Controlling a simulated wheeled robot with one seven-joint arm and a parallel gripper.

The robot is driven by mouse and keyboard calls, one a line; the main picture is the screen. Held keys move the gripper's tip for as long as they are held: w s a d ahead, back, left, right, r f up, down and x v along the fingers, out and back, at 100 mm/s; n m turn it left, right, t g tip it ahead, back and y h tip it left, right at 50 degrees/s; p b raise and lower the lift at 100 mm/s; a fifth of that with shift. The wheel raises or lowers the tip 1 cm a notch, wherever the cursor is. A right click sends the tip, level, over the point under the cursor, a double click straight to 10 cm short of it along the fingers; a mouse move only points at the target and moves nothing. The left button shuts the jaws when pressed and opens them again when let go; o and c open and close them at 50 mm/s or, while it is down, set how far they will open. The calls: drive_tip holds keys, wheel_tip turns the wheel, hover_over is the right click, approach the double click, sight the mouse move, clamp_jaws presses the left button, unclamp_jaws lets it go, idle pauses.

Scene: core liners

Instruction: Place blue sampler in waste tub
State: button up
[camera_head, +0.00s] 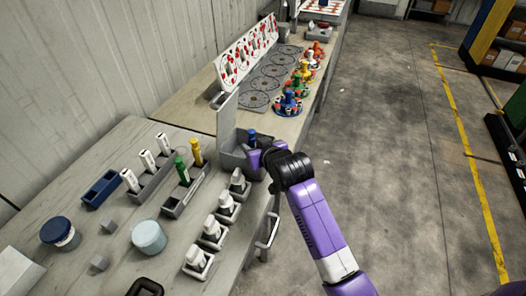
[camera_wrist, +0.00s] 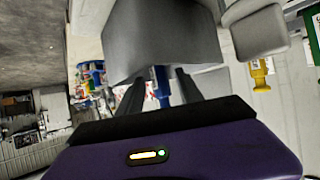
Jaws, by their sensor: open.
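The blue sampler (camera_head: 252,136) stands at the grey waste tub (camera_head: 231,160), with its blue top showing above the tub's rim. The tub's lid (camera_head: 227,117) is raised. My gripper (camera_head: 254,157) is at the tub's right side, its fingers mostly hidden in the head view. In the wrist view my gripper (camera_wrist: 159,88) is open, with its dark fingers apart on either side of the blue sampler (camera_wrist: 161,86). A large grey surface (camera_wrist: 165,40) hides the part beyond. I cannot tell whether the sampler touches the tub's floor.
Green (camera_head: 181,168) and yellow (camera_head: 196,150) samplers stand in a grey rack left of the tub. Several white samplers in small holders (camera_head: 213,228) line the bench's front edge. An empty blue tray (camera_head: 100,188) and round jars (camera_head: 148,236) are further left. Coloured pieces (camera_head: 289,102) stand behind.

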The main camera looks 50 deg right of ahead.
drive_tip(key=v, duration=0.9)
drive_tip(key=shift+s+b, duration=0.2)
drive_tip(key=shift+b, duration=0.1)
drive_tip(key=s+a+f+n+t+y, duration=0.1)
drive_tip(key=s+a+f, duration=0.2)
drive_tip(key=s+a, duration=0.3)
drive_tip(key=s+a+f+n+t+y, duration=0.1)
drive_tip(key=s+a+f, duration=0.2)
drive_tip(key=s+a, duration=0.35)
drive_tip(key=s+a+r+n+t+y, duration=0.1)
drive_tip(key=s+a+r, duration=0.2)
drive_tip(key=s, duration=0.5)
drive_tip(key=s+a+r+n+y, duration=0.2)
drive_tip(key=s+a+r, duration=0.2)
drive_tip(key=s, duration=0.5)
drive_tip(key=shift+a+t, duration=0.4)
drive_tip(key=shift+a, duration=0.25)
